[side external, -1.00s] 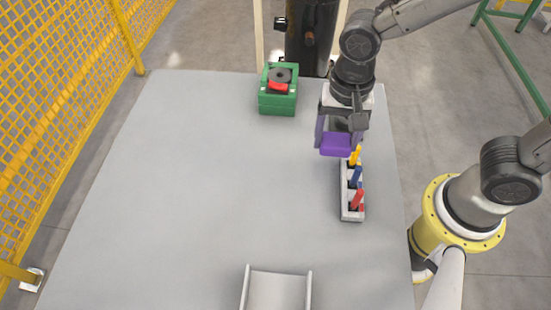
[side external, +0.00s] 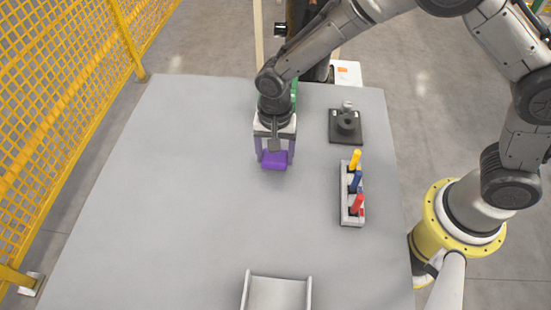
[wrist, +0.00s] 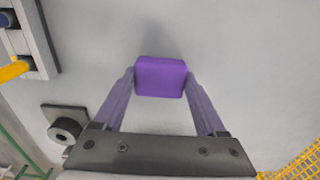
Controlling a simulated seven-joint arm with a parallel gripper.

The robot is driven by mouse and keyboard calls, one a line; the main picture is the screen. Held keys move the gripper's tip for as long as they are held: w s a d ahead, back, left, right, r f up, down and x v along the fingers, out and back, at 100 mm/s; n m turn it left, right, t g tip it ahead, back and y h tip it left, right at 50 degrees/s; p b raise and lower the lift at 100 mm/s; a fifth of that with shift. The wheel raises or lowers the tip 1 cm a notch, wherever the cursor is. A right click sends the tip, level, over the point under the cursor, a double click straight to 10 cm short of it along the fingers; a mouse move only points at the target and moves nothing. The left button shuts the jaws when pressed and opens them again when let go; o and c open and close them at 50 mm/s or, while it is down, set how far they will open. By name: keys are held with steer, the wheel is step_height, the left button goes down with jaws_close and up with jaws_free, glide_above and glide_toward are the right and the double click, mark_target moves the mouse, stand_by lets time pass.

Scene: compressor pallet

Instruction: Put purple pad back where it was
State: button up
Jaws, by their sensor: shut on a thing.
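The purple pad (side external: 275,160) is a small block held between the two fingers of my gripper (side external: 274,154). In the wrist view the pad (wrist: 161,77) sits squarely between the fingertips of my gripper (wrist: 160,80), with grey table surface behind it. My gripper is shut on it over the upper middle of the table. How high the pad is above the table is hard to tell, though a soft shadow shows near it in the wrist view. The green box (side external: 294,92) is mostly hidden behind my arm.
A dark square plate with a round knob (side external: 346,125) stands to the right. A grey rack (side external: 351,218) with yellow, blue and red handled pieces is in front of it. A grey channel (side external: 278,291) lies at the front edge. The table's left and middle are clear.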

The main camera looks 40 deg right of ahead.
mark_target(276, 156)
steer(key=shift+f, duration=1.15)
steer(key=shift+f, duration=0.1)
steer(key=o, duration=1.1)
steer(key=shift+o, duration=0.2)
step_height(276, 156, up, 12)
steer(key=shift+r, duration=0.2)
steer(key=s+d+r+n+t, duration=0.4)
steer(key=s+d+r+n, duration=0.2)
steer(key=s+d+r, duration=0.75)
steer(key=s+d+n+t, duration=0.1)
steer(key=s+d+n, duration=0.2)
steer(key=s+d, duration=0.3)
steer(key=shift+s+d+t, duration=0.3)
steer(key=shift+s+d, duration=0.05)
steer(key=shift+s, duration=0.3)
steer(key=shift+f, duration=0.1)
